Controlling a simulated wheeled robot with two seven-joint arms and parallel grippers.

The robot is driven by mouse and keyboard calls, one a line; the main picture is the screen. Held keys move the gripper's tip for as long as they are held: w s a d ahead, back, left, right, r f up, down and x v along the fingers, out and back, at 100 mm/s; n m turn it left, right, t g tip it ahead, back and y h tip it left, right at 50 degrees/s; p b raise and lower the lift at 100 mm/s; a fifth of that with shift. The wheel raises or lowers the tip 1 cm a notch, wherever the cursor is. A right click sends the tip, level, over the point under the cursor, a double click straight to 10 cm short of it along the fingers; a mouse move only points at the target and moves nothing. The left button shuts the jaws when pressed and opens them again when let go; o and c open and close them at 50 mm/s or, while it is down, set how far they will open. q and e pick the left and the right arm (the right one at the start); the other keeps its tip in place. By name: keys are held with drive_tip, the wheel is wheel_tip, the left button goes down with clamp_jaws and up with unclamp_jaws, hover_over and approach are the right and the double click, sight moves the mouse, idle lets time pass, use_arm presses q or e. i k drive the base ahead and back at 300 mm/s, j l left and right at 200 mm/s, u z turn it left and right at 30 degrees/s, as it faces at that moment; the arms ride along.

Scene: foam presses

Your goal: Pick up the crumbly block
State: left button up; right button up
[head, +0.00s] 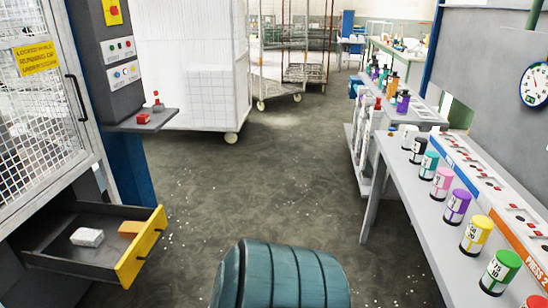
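A pale grey-white block (87,237) with a rough, speckled surface lies in an open drawer at the lower left of the head view. A smaller orange-tan block (131,228) lies behind it to the right, close to the drawer's yellow front. I cannot tell for sure which one is the crumbly block; the pale one looks rougher. The dark drawer (70,262) is pulled out below a mesh-fronted machine. Neither of my grippers is in view.
The yellow drawer front (140,250) sticks out over the floor. A shelf with a red button box (143,118) juts out above. A white wheeled cage (190,65) stands behind. A bench (428,205) with several coloured canisters lines the right. The middle floor (255,185) is clear.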

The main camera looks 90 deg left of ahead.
sight(88, 237)
drive_tip(key=k+j+u, duration=0.15)
drive_tip(key=u, duration=4)
drive_tip(key=j, duration=0.1)
